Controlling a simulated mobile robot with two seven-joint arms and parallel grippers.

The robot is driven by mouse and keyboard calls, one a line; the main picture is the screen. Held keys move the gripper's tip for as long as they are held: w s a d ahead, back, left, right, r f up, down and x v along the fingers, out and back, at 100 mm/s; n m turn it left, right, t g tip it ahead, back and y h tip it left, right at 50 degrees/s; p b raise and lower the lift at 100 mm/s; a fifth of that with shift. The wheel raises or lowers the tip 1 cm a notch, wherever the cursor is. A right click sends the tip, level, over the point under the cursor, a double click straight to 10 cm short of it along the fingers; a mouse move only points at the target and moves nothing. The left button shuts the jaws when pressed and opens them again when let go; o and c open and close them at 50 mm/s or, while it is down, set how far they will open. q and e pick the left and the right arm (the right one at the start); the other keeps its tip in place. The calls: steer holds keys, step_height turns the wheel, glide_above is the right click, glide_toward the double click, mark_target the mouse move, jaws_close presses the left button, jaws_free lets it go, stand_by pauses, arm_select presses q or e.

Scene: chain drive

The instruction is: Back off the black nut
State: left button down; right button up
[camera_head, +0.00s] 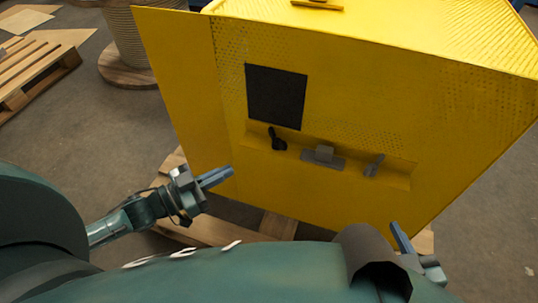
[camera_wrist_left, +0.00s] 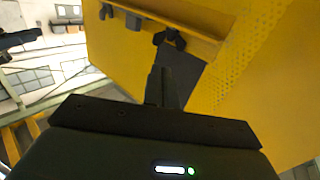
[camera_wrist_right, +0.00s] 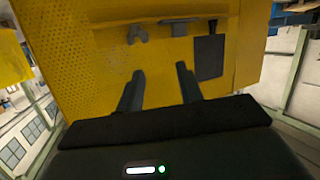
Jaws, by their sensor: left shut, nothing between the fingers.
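The black nut (camera_head: 277,139) has a winged shape and sits in a recess of the yellow housing, just below a black square panel (camera_head: 276,97). It also shows in the left wrist view (camera_wrist_left: 170,38) and, small, in the right wrist view (camera_wrist_right: 212,26). My left gripper (camera_head: 229,172) is shut and empty, left of and below the nut and apart from it. Its closed fingers show in the left wrist view (camera_wrist_left: 161,84). My right gripper (camera_head: 396,228) is low at the right, partly hidden by my own body. The right wrist view (camera_wrist_right: 158,82) shows its fingers apart with nothing between them.
A grey block (camera_head: 323,156) and a grey winged nut (camera_head: 374,165) sit in the same recess, right of the black nut. The yellow housing (camera_head: 200,90) stands on a wooden pallet (camera_head: 205,230). A cable reel (camera_head: 140,40) and another pallet (camera_head: 35,75) stand at the left.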

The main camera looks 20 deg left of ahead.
mark_target(281, 145)
arm_select(q)
steer(key=b+x, duration=0.2)
steer(key=x, duration=1)
steer(key=shift+b, duration=0.3)
steer(key=shift+w+d, duration=0.35)
steer(key=shift+w, duration=0.05)
arm_select(e)
steer(key=shift+w+a+r+n+t+y, duration=0.1)
steer(key=shift+w+a+n+t+y, duration=0.15)
steer(key=shift+t, duration=0.25)
steer(key=shift+w+a+n+t+y, duration=0.15)
steer(key=shift+n+t+y, duration=0.1)
steer(key=shift+t, duration=0.25)
steer(key=shift+d, duration=0.15)
